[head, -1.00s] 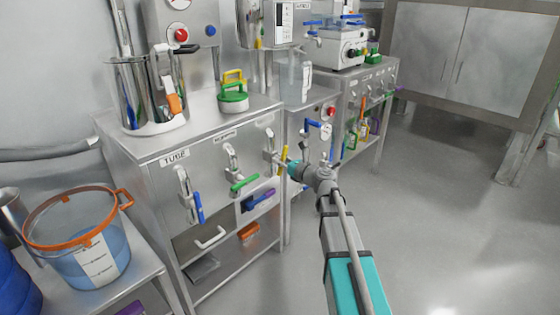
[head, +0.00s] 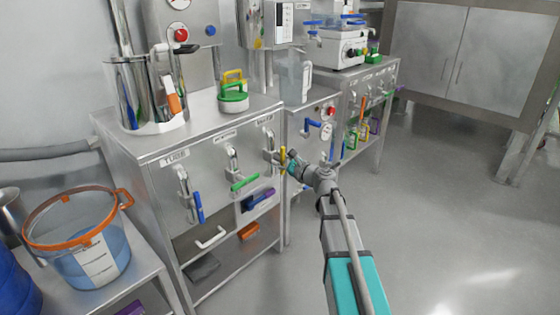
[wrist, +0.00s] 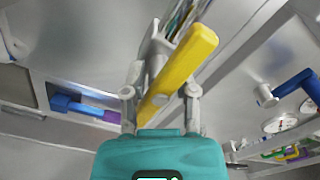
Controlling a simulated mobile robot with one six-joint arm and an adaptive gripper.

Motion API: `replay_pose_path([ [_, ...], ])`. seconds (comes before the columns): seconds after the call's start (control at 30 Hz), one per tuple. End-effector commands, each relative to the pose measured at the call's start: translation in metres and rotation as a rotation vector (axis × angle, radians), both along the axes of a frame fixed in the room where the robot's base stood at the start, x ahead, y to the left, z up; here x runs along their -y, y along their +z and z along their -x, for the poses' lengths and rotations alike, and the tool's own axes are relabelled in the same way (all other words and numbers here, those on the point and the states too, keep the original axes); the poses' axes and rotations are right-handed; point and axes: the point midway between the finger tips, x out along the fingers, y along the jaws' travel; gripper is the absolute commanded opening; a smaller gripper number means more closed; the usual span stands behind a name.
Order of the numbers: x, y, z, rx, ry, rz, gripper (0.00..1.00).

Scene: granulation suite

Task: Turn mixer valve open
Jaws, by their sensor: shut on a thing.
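The valve with the yellow handle (head: 283,160) is at the right end of the labelled steel cabinet's front. In the wrist view the yellow handle (wrist: 180,72) runs diagonally between my gripper's fingers. My gripper (head: 288,164) is at this handle and shut on it; in the wrist view its two fingers (wrist: 160,98) stand on either side of the handle. Beside it on the same front are a green-handled valve (head: 244,183) and a blue-handled valve (head: 198,207) under a TUBE label. The label above the yellow valve is too small to read.
An orange-rimmed clear bucket (head: 78,245) stands on a low bench at left. A steel pot (head: 145,95) and a green-lidded container (head: 232,96) are on the cabinet top. A blue-handled tap (head: 313,123) is right of the yellow valve. The floor at right is clear.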

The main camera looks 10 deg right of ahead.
Motion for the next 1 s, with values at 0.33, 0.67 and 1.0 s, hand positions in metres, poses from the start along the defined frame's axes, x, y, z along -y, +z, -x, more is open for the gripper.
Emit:
replay_pose_path([
  [0.33,-0.0004,-0.0003,0.0009,0.126,0.002,0.178,0.0],
  [0.67,0.0002,-0.0005,0.0013,0.158,0.001,0.222,0.03],
  [1.0,0.0007,-0.0005,0.0017,0.157,0.001,0.221,0.63],
])
